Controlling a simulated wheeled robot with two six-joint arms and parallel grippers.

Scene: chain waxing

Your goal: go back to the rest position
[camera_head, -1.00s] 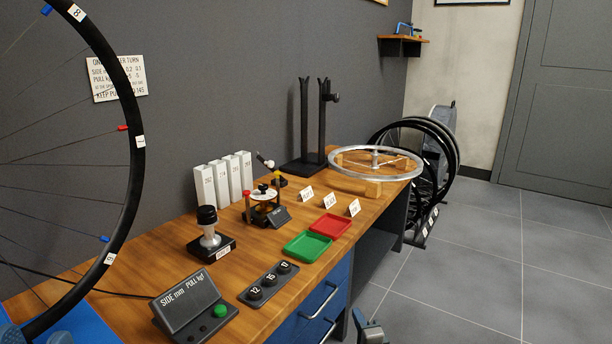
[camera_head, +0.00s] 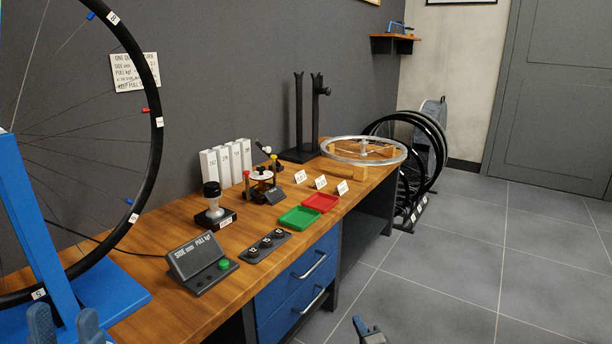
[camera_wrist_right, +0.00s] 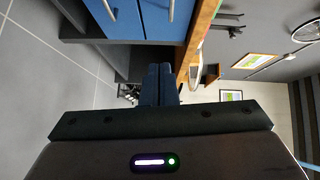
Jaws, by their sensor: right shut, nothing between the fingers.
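My left gripper (camera_head: 64,322) is at the bottom left of the head view, in front of the blue stand. Its two blue fingers are apart with nothing seen between them. My right gripper (camera_head: 362,328) shows at the bottom edge of the head view, over the floor to the right of the workbench (camera_head: 158,292). In the right wrist view the right gripper's fingers (camera_wrist_right: 158,84) are together and empty, with the blue drawers beyond them at upper left.
A spoked wheel (camera_head: 155,122) on a blue stand (camera_head: 32,215) fills the left side. The bench holds a display box (camera_head: 200,262), a green tray (camera_head: 300,218), a red tray (camera_head: 321,202) and a silver rim (camera_head: 340,158). Open tiled floor (camera_head: 440,270) lies right of the bench.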

